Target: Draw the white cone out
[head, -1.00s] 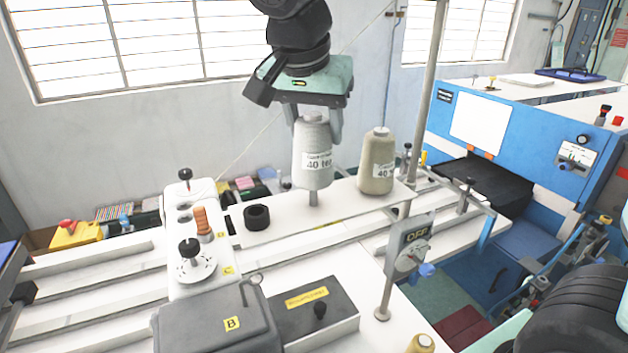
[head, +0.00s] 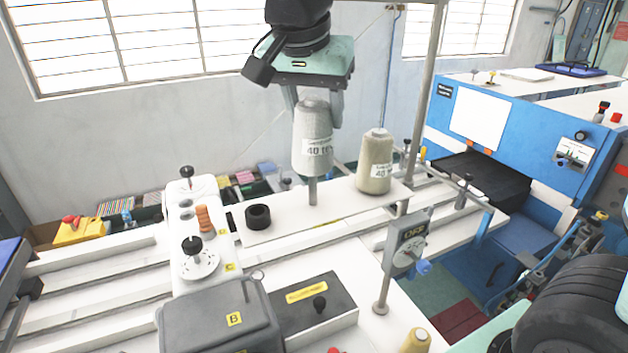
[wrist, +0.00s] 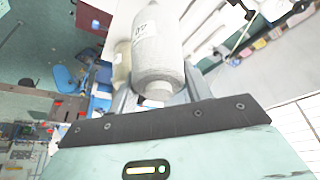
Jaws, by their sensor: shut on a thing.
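The white cone (head: 312,152) is a pale thread cone with a "40" label. It hangs upright in my gripper (head: 318,106), whose fingers are shut on its top. A grey spindle (head: 312,190) shows below the cone's base, standing on the white shelf (head: 285,221). I cannot tell whether the spindle's tip is still inside the cone. In the wrist view the cone (wrist: 158,45) lies between the fingers, its narrow end toward the camera.
A beige cone (head: 375,162) stands close to the right on the same shelf. A black ring (head: 257,216) lies to the left. A grey pole (head: 425,90) rises behind the beige cone. Open air lies above the shelf on the left, before the wall.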

